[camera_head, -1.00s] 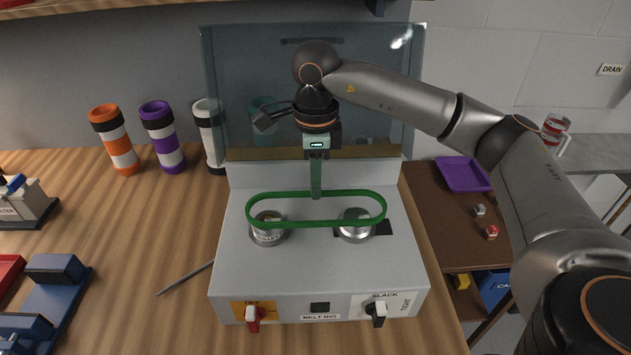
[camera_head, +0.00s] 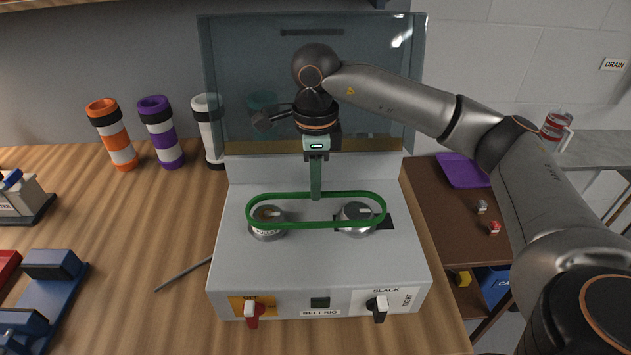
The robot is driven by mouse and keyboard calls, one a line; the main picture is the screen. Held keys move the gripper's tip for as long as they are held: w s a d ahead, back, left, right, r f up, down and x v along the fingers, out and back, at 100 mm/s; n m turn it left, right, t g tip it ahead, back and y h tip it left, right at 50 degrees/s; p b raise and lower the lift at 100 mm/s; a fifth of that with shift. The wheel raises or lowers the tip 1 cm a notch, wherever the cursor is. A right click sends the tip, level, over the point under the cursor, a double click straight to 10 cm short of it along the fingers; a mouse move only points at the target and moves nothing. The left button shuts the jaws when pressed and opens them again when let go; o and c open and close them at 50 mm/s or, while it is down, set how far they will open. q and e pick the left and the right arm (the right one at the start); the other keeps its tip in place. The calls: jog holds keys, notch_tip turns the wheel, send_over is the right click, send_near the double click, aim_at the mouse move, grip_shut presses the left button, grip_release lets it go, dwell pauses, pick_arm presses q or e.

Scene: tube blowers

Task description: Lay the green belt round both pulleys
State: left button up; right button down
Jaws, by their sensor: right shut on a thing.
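The green belt (camera_head: 316,226) is a long flat loop held level over the grey belt rig (camera_head: 320,262). My right gripper (camera_head: 316,192) points straight down and is shut on the far run of the belt, midway between the pulleys. The left pulley (camera_head: 267,233) and right pulley (camera_head: 357,227) are silver and stand on the rig's top. From this view the loop frames both pulley tops, and its near run crosses in front of them. I cannot tell whether the belt is still above the pulleys or touches them. My left gripper is not in view.
A clear raised guard (camera_head: 230,100) stands behind the rig. A grey rod (camera_head: 183,274) lies to the left. Banded tubes (camera_head: 117,142) stand at the back left.

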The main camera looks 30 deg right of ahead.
jog(key=shift+f+b, duration=0.95)
jog(key=shift+f, duration=0.35)
jog(key=c, duration=0.9)
grip_release()
jog(key=shift+c, duration=0.2)
jog(key=shift+r, duration=0.1)
notch_tip(320, 180, up, 12)
jog(key=p, duration=0.1)
jog(key=shift+r, duration=0.15)
